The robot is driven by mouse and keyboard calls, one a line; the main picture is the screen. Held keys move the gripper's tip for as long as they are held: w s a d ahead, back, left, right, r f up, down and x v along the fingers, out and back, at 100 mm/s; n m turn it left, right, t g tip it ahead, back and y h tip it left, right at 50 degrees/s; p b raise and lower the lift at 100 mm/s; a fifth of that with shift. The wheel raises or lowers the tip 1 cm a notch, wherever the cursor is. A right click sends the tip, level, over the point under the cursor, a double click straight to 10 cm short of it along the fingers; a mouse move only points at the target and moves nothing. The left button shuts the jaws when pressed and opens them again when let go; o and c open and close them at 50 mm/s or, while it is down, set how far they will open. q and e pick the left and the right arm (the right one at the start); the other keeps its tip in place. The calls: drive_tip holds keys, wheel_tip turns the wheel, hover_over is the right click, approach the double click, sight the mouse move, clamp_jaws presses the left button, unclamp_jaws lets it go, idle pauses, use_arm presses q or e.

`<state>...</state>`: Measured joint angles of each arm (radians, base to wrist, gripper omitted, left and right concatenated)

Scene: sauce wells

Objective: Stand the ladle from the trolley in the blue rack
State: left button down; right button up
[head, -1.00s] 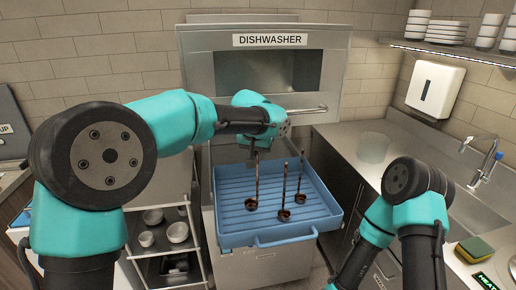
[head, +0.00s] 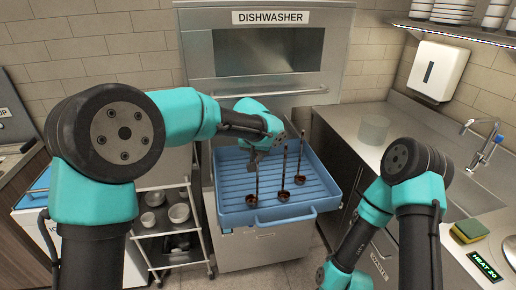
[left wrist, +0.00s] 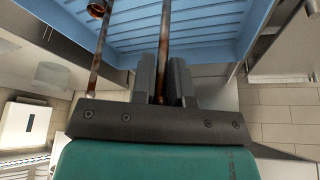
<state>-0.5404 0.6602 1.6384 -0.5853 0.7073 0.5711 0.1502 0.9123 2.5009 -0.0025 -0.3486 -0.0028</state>
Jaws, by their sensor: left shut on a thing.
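The blue rack (head: 232,218) is a ribbed tray in front of the dishwasher. My left gripper (head: 254,160) is above its left part, shut on the handle of a dark brown ladle (head: 257,182). This ladle is about upright, its bowl low near the front left of the rack; I cannot tell if it touches the floor. The handle runs between the fingers (left wrist: 163,75) in the left wrist view. Two other ladles stand upright in the rack, one in the middle (head: 283,180) and one further right (head: 300,160). My right gripper is out of view.
The trolley (head: 172,240) with several white bowls (head: 180,213) stands left of the rack. The dishwasher (head: 265,85) with its handle bar is behind. A sink counter with a sponge (head: 470,231) is on the right.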

use_arm(q)
drive_tip(key=shift+f, duration=0.55)
idle(0.4)
drive_tip(key=shift+c, duration=2.4)
unclamp_jaws()
drive_tip(key=shift+r, duration=0.1)
drive_tip(key=shift+r, duration=3.4)
